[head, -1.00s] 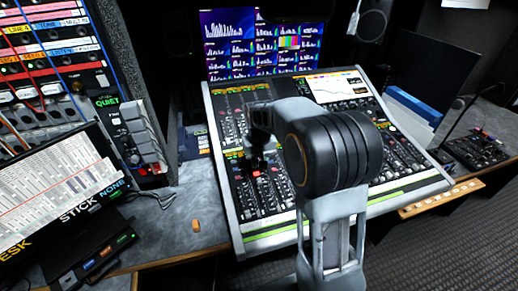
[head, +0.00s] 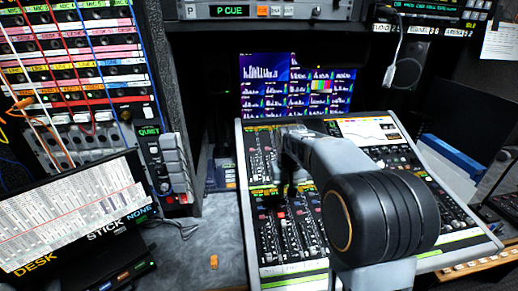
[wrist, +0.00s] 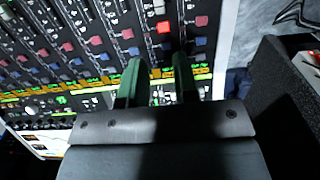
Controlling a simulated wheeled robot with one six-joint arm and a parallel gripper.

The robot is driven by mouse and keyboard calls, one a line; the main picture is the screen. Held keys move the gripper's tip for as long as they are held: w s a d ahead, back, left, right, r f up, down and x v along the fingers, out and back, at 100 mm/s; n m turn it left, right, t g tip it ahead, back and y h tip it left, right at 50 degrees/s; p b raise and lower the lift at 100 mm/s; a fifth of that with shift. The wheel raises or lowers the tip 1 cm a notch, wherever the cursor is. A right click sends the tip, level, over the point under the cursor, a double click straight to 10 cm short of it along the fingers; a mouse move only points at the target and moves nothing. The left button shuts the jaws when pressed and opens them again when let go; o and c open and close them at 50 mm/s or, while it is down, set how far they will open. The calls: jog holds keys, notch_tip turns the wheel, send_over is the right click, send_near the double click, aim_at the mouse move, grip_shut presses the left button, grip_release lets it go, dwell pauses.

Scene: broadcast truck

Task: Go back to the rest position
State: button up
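My gripper (wrist: 158,82) shows in the wrist view with its two dark green-lit fingers apart and nothing between them. In the head view my gripper (head: 286,188) is a dark shape, partly hidden by my arm, in front of the left part of the mixing console (head: 262,272). In the wrist view the fingers point at the console (wrist: 75,50), with its rows of coloured buttons and knobs. Whether the fingertips touch it cannot be told.
A monitor wall (head: 265,85) stands behind the console. A patch bay (head: 75,60) with cables, a grey switch panel (head: 172,165) and a tilted screen (head: 75,212) are at left. A small orange block (head: 214,262) lies on the grey desk. Blue folders (head: 452,158) stand at right.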

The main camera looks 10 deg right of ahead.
jog(key=s+a+r+t+p, duration=0.1)
jog(key=s+a+t+p, duration=0.1)
jog(key=s, duration=1.6)
jog(key=shift+s+a+r+n+t, duration=0.2)
jog(key=shift+s+r+n+t, duration=0.15)
jog(key=shift+t, duration=0.45)
